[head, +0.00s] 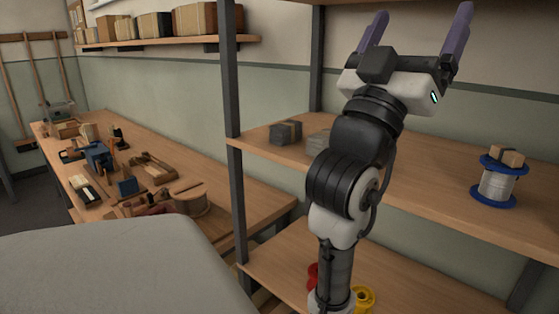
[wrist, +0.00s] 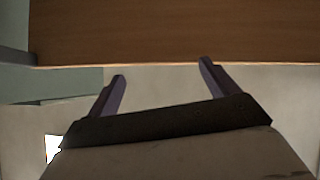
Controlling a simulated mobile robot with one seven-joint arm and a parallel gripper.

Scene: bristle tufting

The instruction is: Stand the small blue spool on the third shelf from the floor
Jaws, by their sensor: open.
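A spool (head: 498,184) with blue flanges and pale grey winding stands upright on the middle visible shelf (head: 430,178), at the right in the head view. Small brown blocks (head: 507,155) show at its top. It is the only blue spool I can make out. My gripper (head: 418,13) is raised well above that shelf, fingers pointing up, open and empty. In the wrist view the open fingers (wrist: 162,69) point toward a brown wooden board (wrist: 160,30). No spool shows there. The floor under the shelves is out of view, so I cannot count the shelves from it.
Grey blocks (head: 285,133) sit on the middle shelf, partly behind my arm. Red (head: 313,276) and yellow (head: 363,298) items lie on the lower shelf. A dark upright post (head: 232,110) bounds the rack at left. A cluttered workbench (head: 240,192) stands beyond.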

